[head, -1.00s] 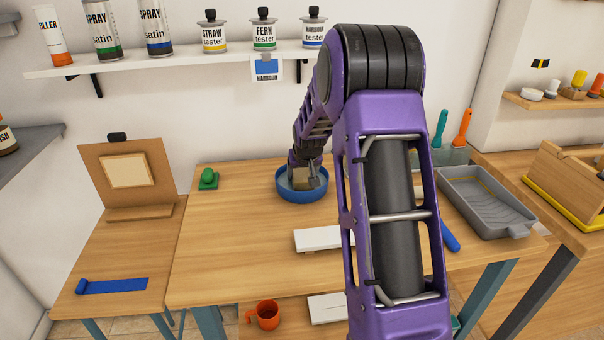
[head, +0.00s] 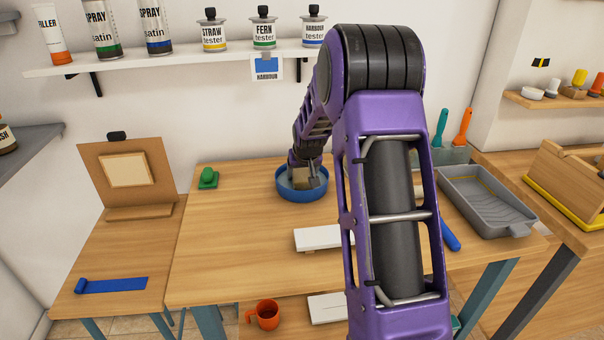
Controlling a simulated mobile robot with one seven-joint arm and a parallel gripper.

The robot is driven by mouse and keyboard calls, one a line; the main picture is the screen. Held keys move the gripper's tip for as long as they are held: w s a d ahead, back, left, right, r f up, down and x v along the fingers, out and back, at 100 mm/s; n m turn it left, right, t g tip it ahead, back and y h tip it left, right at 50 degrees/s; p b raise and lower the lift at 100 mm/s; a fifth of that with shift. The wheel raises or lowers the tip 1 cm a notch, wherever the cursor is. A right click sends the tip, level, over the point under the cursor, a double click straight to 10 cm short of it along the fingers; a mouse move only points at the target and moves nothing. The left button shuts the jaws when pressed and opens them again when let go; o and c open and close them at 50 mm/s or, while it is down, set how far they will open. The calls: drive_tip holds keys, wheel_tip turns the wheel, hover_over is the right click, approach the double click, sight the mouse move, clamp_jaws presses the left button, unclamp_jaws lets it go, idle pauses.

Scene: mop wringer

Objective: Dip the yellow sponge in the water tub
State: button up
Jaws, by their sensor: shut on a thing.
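The blue round water tub (head: 302,196) stands on the wooden table. My gripper (head: 304,180) points down into it, its fingers inside the rim. It is shut on a dull yellow-tan block, the sponge (head: 301,175), whose top shows between the fingers. The sponge's lower part is hidden by the tub's near wall and the fingers. I cannot tell whether it touches the water or the tub's bottom.
A green object (head: 208,178) lies left of the tub. A white board (head: 320,239) lies in front of it. A grey paint tray (head: 485,203) is at the right. A shelf (head: 200,60) with cans runs above. The table's left part is clear.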

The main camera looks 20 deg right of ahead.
drive_tip(key=shift+r, duration=0.1)
drive_tip(key=shift+r+p, duration=1.75)
drive_tip(key=shift+r, duration=1.15)
